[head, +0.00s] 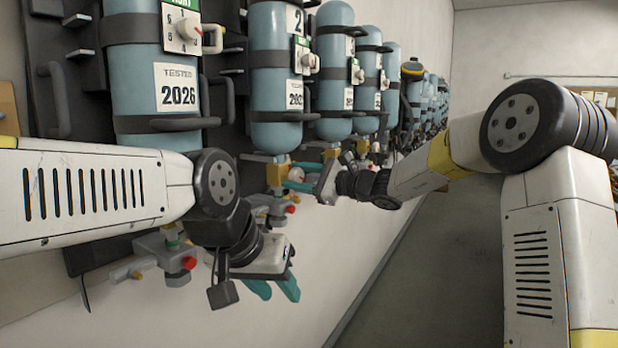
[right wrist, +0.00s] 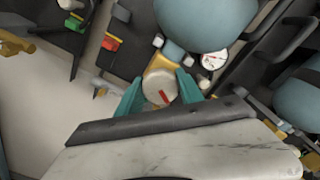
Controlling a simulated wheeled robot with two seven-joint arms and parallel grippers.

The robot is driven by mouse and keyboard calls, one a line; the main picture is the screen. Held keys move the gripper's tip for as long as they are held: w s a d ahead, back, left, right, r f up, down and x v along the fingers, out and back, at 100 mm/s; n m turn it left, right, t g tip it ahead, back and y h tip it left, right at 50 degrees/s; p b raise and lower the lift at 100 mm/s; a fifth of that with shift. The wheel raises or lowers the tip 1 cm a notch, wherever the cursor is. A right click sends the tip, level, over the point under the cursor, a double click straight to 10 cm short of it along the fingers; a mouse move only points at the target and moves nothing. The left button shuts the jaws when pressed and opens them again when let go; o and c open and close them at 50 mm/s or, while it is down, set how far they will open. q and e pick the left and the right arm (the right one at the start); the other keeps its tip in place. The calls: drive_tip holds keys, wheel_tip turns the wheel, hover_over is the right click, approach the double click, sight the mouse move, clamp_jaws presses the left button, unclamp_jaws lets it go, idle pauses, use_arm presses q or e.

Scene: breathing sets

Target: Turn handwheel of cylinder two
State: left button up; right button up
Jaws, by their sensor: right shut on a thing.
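Cylinder two (head: 275,45) is a light blue tank with a "2" tag, second from the left on the wall in the head view. Its handwheel is a pale round knob with a red mark (right wrist: 160,88), below the tank's end in the right wrist view. My right gripper (right wrist: 158,82) has its teal fingers on both sides of the handwheel, shut on it. In the head view my right gripper (head: 298,183) is below cylinder two, and the handwheel is mostly hidden. My left gripper (head: 279,290) hangs lower, near the wall; its teal fingers are apart and empty.
A tank marked 2026 (head: 150,85) hangs to the left, with a valve and red knob (head: 188,263) below it, close to my left arm. More tanks (head: 335,70) line the wall to the right. The floor (head: 430,270) is clear. A pressure gauge (right wrist: 214,58) sits beside the handwheel.

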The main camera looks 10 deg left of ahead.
idle(0.3)
drive_tip(key=o, duration=1.4)
drive_tip(key=v, duration=0.7)
drive_tip(key=shift+s+d, duration=0.15)
drive_tip(key=shift+d, duration=0.2)
idle(0.8)
